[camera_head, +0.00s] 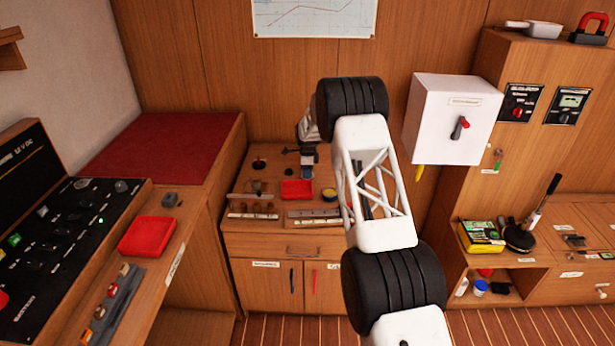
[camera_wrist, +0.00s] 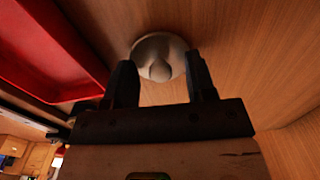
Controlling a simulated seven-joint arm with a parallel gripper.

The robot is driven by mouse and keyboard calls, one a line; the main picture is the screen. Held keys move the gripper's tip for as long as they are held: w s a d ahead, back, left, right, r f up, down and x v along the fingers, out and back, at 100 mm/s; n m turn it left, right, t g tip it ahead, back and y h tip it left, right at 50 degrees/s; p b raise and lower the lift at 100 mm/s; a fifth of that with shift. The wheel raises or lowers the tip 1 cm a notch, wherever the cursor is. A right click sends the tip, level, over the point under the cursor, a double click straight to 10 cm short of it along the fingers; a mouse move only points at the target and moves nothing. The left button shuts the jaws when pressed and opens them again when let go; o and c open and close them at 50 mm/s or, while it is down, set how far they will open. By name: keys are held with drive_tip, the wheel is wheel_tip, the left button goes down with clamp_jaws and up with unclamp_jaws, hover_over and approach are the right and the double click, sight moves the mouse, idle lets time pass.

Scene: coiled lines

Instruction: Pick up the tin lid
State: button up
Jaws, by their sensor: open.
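The tin lid (camera_wrist: 150,48) is a round, pale grey disc with a rounded knob in its middle, lying on the wooden top in the wrist view. My gripper (camera_wrist: 162,72) is open, with one dark finger on each side of the lid's near part and the knob between them. The fingers overlap the lid's near edge in the picture; I cannot tell whether they touch it.
A red tray (camera_wrist: 52,48) lies left of the lid in the wrist view; it also shows in the head view (camera_head: 297,189). Small parts in holders (camera_head: 253,206) line the cabinet's front. A white switch box (camera_head: 452,118) hangs on the wall right of my arm.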

clamp_jaws()
drive_tip(key=shift+r, duration=0.1)
idle(0.4)
drive_tip(key=shift+r, duration=1.75)
drive_tip(key=s+d, duration=0.1)
drive_tip(key=s, duration=0.4)
drive_tip(key=s+d+r, duration=0.1)
drive_tip(key=s, duration=0.4)
drive_tip(key=s+d, duration=0.1)
drive_tip(key=s, duration=0.4)
drive_tip(key=shift+s+r, duration=0.15)
drive_tip(key=shift+s, duration=0.2)
drive_tip(key=shift+d, duration=0.1)
drive_tip(key=w+d+r, duration=0.1)
drive_tip(key=d+r, duration=0.4)
drive_tip(key=d, duration=0.1)
drive_tip(key=shift+r, duration=0.2)
